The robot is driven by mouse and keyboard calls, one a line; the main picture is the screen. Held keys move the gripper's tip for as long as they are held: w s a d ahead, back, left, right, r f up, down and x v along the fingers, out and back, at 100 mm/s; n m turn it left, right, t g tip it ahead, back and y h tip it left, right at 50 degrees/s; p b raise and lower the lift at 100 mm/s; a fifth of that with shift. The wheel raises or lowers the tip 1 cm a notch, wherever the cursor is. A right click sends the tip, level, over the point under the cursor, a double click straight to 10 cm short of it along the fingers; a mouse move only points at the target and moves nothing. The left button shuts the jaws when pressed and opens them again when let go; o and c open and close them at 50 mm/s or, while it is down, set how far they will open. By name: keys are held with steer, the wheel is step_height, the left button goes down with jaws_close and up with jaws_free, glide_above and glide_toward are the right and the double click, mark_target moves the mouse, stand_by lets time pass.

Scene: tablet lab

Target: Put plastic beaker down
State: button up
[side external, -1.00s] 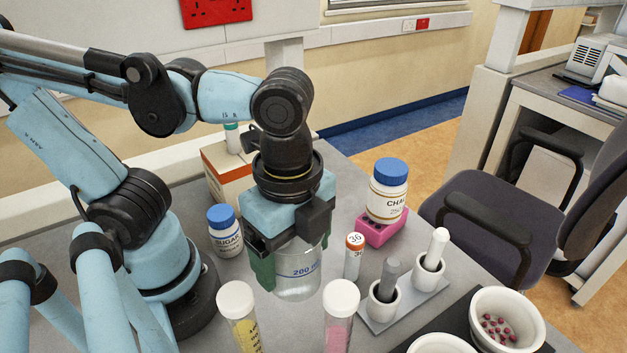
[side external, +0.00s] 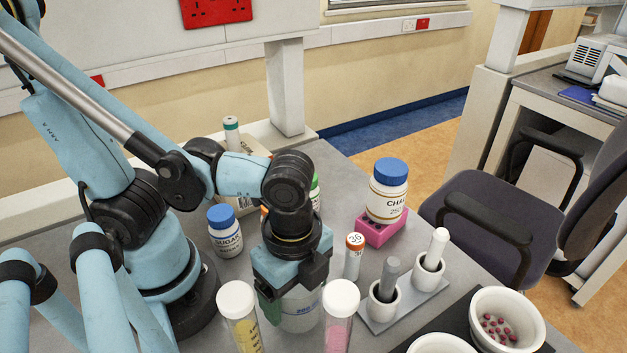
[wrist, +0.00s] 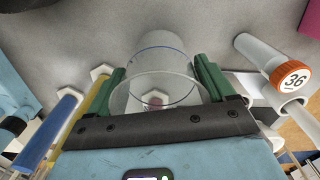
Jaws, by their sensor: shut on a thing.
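The clear plastic beaker (side external: 302,312) has blue print and stands upright between the green fingers of my gripper (side external: 284,302). In the side view it is partly hidden by the gripper and by the tubes in front. In the wrist view the beaker (wrist: 160,70) shows its open rim and a blue line, with the green fingers of my gripper (wrist: 165,92) shut on its two sides. The grey bench top (side external: 345,190) is below; I cannot tell whether the beaker's base touches it.
Close in front stand a yellow-filled tube (side external: 241,318) and a pink-filled tube (side external: 340,318). An orange-capped vial (side external: 353,258) and mortars with pestles (side external: 383,300) stand to the right. A sugar bottle (side external: 224,232) is behind left, a chalk bottle (side external: 387,192) behind right.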

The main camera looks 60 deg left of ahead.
steer(key=shift+f, duration=0.85)
steer(key=shift+f, duration=0.15)
steer(key=o, duration=0.9)
steer(key=shift+r, duration=6.1)
steer(key=w+a+n+t, duration=0.2)
steer(key=w+a+n, duration=0.2)
steer(key=n, duration=0.1)
steer(key=w+a+f+n+t, duration=0.1)
steer(key=w+a+n+t, duration=0.1)
steer(key=w+a+n, duration=0.2)
steer(key=w+a+n+t, duration=0.3)
steer(key=w+a+n, duration=0.2)
steer(key=n, duration=0.1)
steer(key=shift+a+f, duration=0.25)
steer(key=shift+a, duration=0.05)
